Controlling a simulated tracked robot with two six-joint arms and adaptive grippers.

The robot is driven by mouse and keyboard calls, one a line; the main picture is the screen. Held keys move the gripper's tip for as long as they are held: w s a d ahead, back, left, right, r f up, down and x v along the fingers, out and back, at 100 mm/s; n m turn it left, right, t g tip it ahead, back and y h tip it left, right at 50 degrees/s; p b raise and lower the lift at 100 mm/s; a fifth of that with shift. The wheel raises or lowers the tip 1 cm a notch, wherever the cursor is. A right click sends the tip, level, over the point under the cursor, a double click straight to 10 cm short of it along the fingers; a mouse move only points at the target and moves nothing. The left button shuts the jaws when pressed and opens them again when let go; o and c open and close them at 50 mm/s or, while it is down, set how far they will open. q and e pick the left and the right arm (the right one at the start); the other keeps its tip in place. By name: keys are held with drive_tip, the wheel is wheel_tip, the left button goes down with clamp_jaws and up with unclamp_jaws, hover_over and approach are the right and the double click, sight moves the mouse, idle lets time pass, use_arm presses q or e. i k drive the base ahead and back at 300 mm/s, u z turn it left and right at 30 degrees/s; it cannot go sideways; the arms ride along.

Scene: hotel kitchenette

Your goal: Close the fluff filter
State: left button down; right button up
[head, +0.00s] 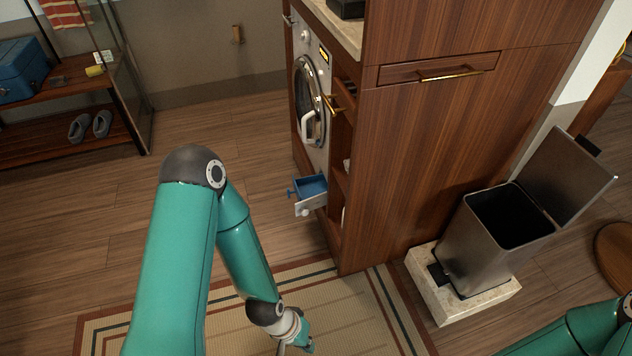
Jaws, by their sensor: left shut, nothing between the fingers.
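The fluff filter (311,188) is a small blue tray with a pale front and a round knob. It sticks out, open, from the bottom of the front-loading machine (312,92) in the wooden cabinet. My left gripper (284,347) is at the bottom edge of the view, partly cut off, above the striped mat. It is shut and empty, nearer to me than the filter and apart from it. My right arm shows at the lower right, but its gripper is out of view.
A wooden cabinet (430,160) stands to the right of the filter. A metal bin (490,250) with its lid up stands on a stone block (450,305). A shelf (60,140) with slippers is at the left. The floor left of the filter is clear.

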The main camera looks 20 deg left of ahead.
sight(305, 188)
drive_tip(key=u, duration=0.1)
drive_tip(key=i, duration=1.1)
drive_tip(key=u, duration=0.65)
